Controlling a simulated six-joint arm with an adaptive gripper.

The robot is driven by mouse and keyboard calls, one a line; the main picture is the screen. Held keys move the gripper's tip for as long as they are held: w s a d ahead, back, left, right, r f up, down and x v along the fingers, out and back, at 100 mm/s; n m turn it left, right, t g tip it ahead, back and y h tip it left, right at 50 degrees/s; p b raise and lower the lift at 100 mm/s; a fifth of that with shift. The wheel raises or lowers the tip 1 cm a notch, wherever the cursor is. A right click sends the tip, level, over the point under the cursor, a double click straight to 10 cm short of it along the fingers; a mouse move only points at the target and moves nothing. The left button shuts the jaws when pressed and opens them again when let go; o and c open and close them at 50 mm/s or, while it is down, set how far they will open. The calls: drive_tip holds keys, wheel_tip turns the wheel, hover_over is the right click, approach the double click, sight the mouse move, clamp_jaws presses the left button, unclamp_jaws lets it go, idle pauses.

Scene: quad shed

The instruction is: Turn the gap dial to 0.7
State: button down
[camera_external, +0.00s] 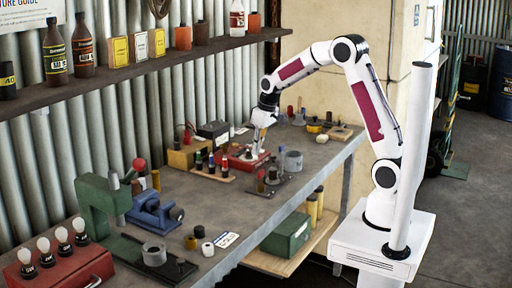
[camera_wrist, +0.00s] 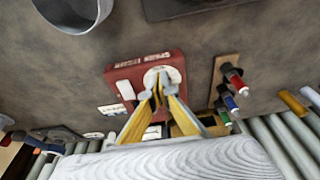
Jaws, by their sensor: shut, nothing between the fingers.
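A red box with white lettering that seems to read "SPARK TESTER" (camera_wrist: 118,76) sits on the bench. It has a round pale dial (camera_wrist: 175,72) on top and a white rectangular patch (camera_wrist: 125,90) beside it. The dial's scale and pointer cannot be read. My gripper (camera_wrist: 155,82) is shut and empty, its fingertips over the dial and hiding part of it. I cannot tell whether they touch it. In the external view my gripper (camera_external: 256,151) points down at the red box (camera_external: 236,161), which it partly hides.
A wooden rack with coloured-handled tools (camera_wrist: 227,85) stands close beside the box. A grey cup (camera_external: 293,161) and a dark tray with upright pieces (camera_external: 268,186) are near. The shelf (camera_external: 120,75) hangs above the bench's back edge.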

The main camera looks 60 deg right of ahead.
drive_tip(key=shift+s, duration=0.15)
idle(0.3)
wheel_tip(320, 180, up, 6)
idle(0.7)
drive_tip(key=s+a+r+t, duration=0.1)
drive_tip(key=s+a+r, duration=0.25)
drive_tip(key=s, duration=0.45)
drive_tip(key=s+a+r, duration=0.2)
drive_tip(key=s+r, duration=0.3)
drive_tip(key=s, duration=0.4)
drive_tip(key=s+a+f+t, duration=0.1)
drive_tip(key=s+a+f, duration=0.1)
drive_tip(key=s, duration=1.3)
drive_tip(key=shift+a+t, duration=0.3)
drive_tip(key=shift+a, duration=0.2)
